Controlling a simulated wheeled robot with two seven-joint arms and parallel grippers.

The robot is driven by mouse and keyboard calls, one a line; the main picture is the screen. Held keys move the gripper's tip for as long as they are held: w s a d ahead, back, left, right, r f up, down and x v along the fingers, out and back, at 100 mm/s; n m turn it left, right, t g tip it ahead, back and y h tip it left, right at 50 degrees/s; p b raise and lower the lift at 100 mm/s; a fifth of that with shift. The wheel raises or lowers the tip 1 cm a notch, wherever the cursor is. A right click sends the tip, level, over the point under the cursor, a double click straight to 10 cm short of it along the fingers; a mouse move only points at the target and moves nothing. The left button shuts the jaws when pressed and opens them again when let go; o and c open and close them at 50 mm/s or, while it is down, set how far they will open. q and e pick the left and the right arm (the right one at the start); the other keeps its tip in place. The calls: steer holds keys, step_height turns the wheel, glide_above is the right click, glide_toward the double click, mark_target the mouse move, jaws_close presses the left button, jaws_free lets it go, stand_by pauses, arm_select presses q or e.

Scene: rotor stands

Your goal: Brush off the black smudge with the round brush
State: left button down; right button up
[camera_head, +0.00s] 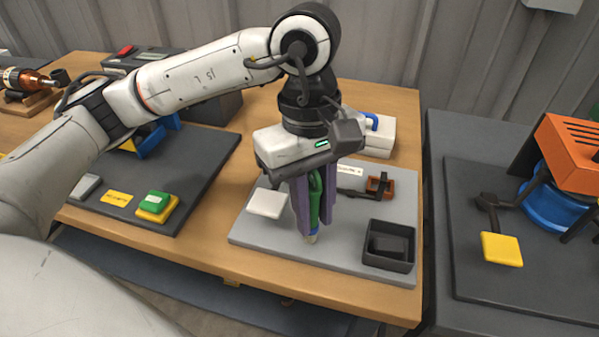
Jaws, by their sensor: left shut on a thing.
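My left gripper (313,215) points down over the grey board (345,258) on the wooden table. Its purple-grey fingers are shut on the round brush (315,205), which has a green handle, a blue band and a pale tip. The brush is upright, with its tip low at the board; I cannot tell whether it touches. No black smudge can be made out; the gripper and brush hide part of the board. My right gripper is not in view.
A white plate (267,203) lies left of the brush. A black open box (388,262) with a dark block stands right, with a small orange-brown part (379,187) behind. A dark board (190,170) with a green-and-yellow block (155,206) is left. A yellow pad (502,250) is right.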

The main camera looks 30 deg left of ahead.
arm_select(q)
steer(key=shift+s+a+f, duration=0.1)
steer(key=shift+a, duration=0.4)
steer(key=shift+s+a+r, duration=0.1)
steer(key=shift+a+r, duration=0.15)
step_height(320, 180, up, 2)
steer(key=shift+r+p, duration=0.25)
steer(key=shift+p, duration=0.3)
steer(key=shift+d+r, duration=0.1)
steer(key=shift+r, duration=0.3)
steer(key=shift+r+p, duration=0.6)
steer(key=shift+r, duration=0.15)
step_height(320, 180, up, 2)
steer(key=shift+r+p, duration=0.1)
steer(key=shift+p, duration=0.55)
steer(key=shift+r, duration=0.4)
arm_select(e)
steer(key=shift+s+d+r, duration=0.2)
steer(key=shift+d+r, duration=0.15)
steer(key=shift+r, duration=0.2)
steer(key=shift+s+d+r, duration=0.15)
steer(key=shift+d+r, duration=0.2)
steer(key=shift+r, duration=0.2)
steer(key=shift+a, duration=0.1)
